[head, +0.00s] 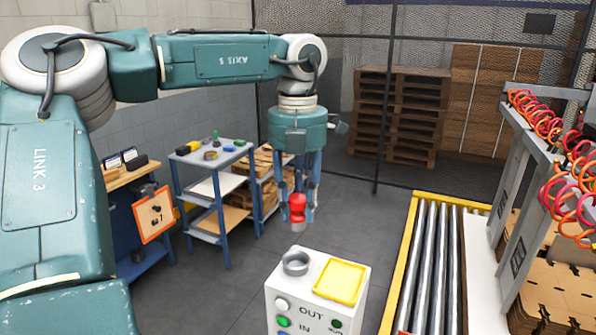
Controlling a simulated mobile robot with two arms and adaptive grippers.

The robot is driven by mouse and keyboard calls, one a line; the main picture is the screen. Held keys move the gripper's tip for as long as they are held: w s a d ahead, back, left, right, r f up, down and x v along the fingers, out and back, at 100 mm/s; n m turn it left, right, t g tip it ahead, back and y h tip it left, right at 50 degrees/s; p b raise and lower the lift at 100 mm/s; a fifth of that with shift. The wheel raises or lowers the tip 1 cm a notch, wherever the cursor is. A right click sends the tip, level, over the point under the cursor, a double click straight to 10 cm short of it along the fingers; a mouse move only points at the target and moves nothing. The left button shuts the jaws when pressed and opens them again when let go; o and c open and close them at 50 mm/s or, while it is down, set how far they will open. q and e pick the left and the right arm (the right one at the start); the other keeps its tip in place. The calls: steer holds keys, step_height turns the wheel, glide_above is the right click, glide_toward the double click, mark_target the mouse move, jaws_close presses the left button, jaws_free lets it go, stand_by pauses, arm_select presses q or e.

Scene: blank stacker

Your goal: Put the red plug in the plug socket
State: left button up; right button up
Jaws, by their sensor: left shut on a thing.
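The red plug (297,204) hangs upright between the fingers of my left gripper (298,206), which is shut on it. A grey tip shows at the plug's lower end. Below it stands a white control box with a round grey plug socket (295,263) on the left of its top. The plug is above the socket in the picture and apart from it, nearly in line with it. The inside of the socket is partly visible. My right gripper is not in view.
A yellow square pad (340,281) lies beside the socket on the white box (316,300). A roller conveyor (434,260) with yellow edges runs at the right. A blue shelf (212,190) with small items stands behind at the left. Grey floor lies between them.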

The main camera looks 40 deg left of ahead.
mark_target(296, 228)
arm_select(q)
steer(key=shift+s+a+f, duration=0.1)
steer(key=shift+s+f, duration=0.05)
steer(key=shift+f, duration=0.1)
steer(key=shift+s+f, duration=0.1)
steer(key=shift+s+d+f+b, duration=0.1)
steer(key=shift+d+f+b, duration=0.1)
steer(key=shift+f+b, duration=0.85)
steer(key=shift+a+f+b, duration=0.1)
steer(key=shift+f+b, duration=0.4)
steer(key=shift+f, duration=0.2)
steer(key=shift+f+b, duration=0.75)
steer(key=shift+f, duration=0.2)
steer(key=shift+f+b, duration=0.5)
steer(key=shift+f, duration=0.3)
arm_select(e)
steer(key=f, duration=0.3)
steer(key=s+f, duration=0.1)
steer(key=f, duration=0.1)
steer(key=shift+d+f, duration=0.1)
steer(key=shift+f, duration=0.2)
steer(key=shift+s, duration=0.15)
arm_select(q)
steer(key=shift+f+b, duration=1)
steer(key=shift+f, duration=0.15)
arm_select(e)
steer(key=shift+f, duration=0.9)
